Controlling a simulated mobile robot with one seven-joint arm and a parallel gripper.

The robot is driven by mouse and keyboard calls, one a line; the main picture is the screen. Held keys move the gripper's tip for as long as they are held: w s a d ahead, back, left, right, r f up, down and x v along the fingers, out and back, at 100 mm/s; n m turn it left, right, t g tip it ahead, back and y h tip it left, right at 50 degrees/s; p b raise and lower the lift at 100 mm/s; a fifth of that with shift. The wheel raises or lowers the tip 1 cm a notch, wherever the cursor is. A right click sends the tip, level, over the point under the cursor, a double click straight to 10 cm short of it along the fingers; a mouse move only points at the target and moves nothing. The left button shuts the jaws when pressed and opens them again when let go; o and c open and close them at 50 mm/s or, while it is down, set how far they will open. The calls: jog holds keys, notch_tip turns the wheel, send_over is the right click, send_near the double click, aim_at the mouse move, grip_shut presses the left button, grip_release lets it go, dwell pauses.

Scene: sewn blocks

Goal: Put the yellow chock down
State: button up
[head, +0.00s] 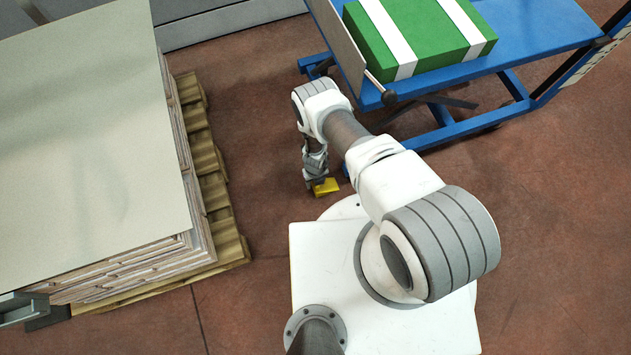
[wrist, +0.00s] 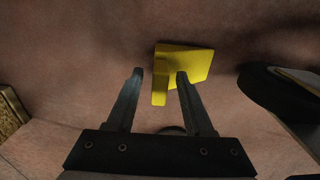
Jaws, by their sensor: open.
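The yellow chock (head: 328,187) is on the reddish-brown floor, just in front of my white base in the head view. In the wrist view the chock (wrist: 190,62) lies just past my fingertips. It shows a broad face and a narrower side edge. My gripper (wrist: 160,74) is open, and its two fingers are apart. The right fingertip overlaps the chock in the picture, and the left one is clear of it to the left. I cannot tell whether the right finger touches it. In the head view my gripper (head: 314,180) points down at the chock, its fingers partly hidden.
A blue lift table (head: 480,62) bearing a green box with white straps (head: 425,38) stands at the upper right. Stacked sheets (head: 90,150) on a wooden pallet (head: 222,215) stand left. A dark rounded object (wrist: 262,88) is close on the right in the wrist view. Floor between pallet and gripper is bare.

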notch_tip(320, 180, up, 12)
jog(key=p, duration=0.5)
jog(key=shift+s, duration=0.1)
